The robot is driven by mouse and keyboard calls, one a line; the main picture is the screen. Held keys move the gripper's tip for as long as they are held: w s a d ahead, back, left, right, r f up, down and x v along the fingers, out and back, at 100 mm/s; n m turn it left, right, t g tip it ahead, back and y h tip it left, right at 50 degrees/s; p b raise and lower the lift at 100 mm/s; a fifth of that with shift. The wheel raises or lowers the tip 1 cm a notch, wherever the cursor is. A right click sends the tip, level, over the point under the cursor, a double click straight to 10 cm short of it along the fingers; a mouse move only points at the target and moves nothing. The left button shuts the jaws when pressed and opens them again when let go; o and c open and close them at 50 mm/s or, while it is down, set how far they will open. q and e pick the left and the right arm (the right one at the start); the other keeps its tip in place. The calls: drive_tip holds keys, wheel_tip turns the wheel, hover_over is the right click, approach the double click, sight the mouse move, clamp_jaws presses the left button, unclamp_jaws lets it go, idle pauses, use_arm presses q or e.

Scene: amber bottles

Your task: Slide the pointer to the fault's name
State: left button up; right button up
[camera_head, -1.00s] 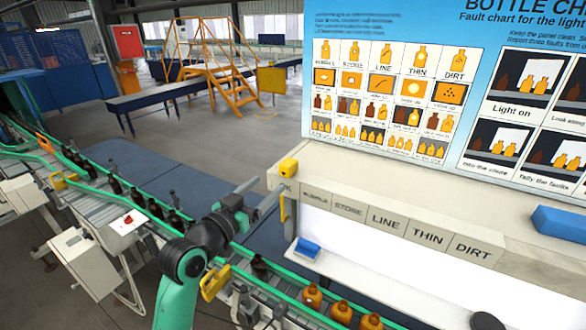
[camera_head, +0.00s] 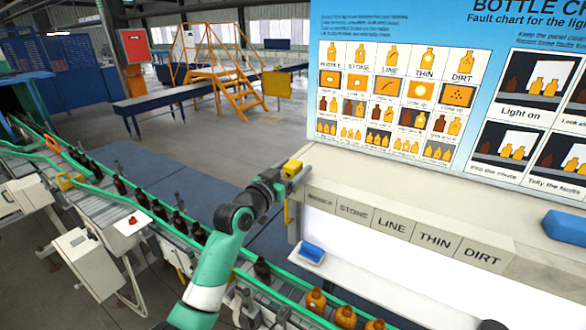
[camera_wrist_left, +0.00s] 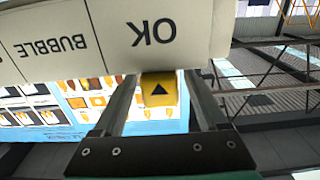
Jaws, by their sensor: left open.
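The yellow pointer (camera_head: 292,168) sits at the left end of the pale label ledge (camera_head: 400,210). In the left wrist view the pointer (camera_wrist_left: 158,92) carries a black triangle and is beside the OK label (camera_wrist_left: 153,33). My left gripper (camera_head: 284,183) is at the pointer; in the wrist view its fingers (camera_wrist_left: 163,98) are apart, one on each side of it. I cannot tell whether they touch it. BUBBLE, STONE, LINE, THIN and DIRT labels run rightward in the head view; OK is hidden there by my gripper. My right gripper is not in view.
The fault chart (camera_head: 390,100) stands behind the ledge. A blue block (camera_head: 565,228) lies on the ledge at the right. Below, a small blue tray (camera_head: 312,253) is on the white shelf. Amber bottles (camera_head: 345,316) stand on the green-railed conveyor.

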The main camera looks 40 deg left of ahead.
use_arm(q)
clamp_jaws()
idle(1.3)
